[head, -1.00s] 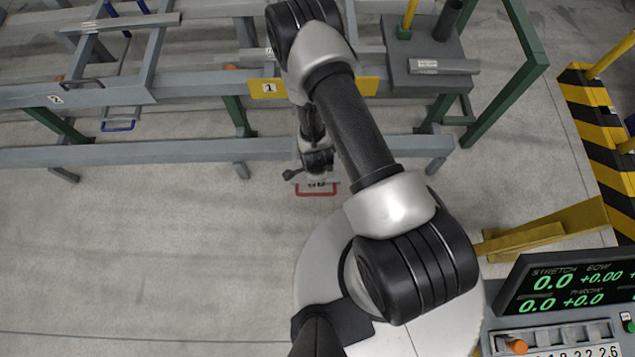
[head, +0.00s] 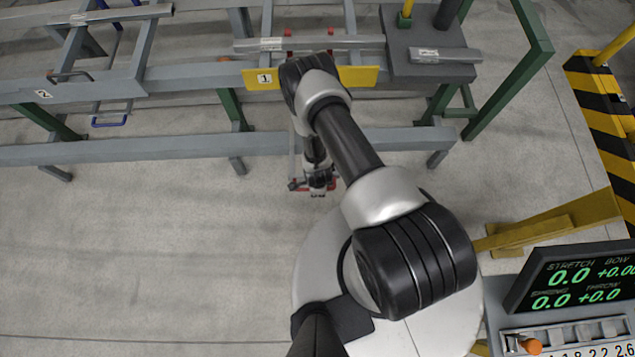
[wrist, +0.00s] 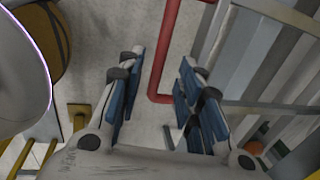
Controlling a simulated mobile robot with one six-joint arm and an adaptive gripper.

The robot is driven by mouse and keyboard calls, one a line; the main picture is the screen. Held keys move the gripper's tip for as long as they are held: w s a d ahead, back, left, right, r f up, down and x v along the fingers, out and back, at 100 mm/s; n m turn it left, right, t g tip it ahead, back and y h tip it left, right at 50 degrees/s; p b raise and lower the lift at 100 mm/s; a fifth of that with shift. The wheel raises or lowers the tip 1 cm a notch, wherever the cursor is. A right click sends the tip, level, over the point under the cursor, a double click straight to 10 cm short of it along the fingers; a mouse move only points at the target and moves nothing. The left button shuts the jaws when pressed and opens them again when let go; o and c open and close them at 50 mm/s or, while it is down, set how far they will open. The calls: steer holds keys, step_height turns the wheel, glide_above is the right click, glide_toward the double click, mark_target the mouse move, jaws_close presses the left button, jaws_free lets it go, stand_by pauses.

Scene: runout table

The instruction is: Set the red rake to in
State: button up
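The red rake shows in the head view as a red handle end (head: 293,187) low in front of the rail, mostly covered by my gripper (head: 318,186). Two red uprights (head: 330,34) show behind a grey bar on the table. In the wrist view, a red bar (wrist: 178,48) runs down between the fingers and bends right, partly hidden behind the right finger. My gripper (wrist: 163,88) is open there, its blue-padded fingers apart on either side of the bar's bend. I cannot tell whether they touch it.
Yellow plate 1 (head: 262,79) sits on the table beam behind my arm. A blue handle (head: 109,123) hangs by plate 2 (head: 43,94). A grey lower rail (head: 130,151) runs behind the gripper. A control console (head: 575,285) stands at right. The floor at left is clear.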

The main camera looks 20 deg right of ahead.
steer(key=shift+w+d+f+b, duration=0.15)
steer(key=shift+f+b, duration=0.1)
steer(key=shift+f, duration=0.65)
steer(key=shift+w+a+f+b, duration=0.15)
steer(key=shift+f+b, duration=0.1)
steer(key=shift+f, duration=0.6)
steer(key=shift+d, duration=0.1)
steer(key=shift+c, duration=0.5)
jaws_close()
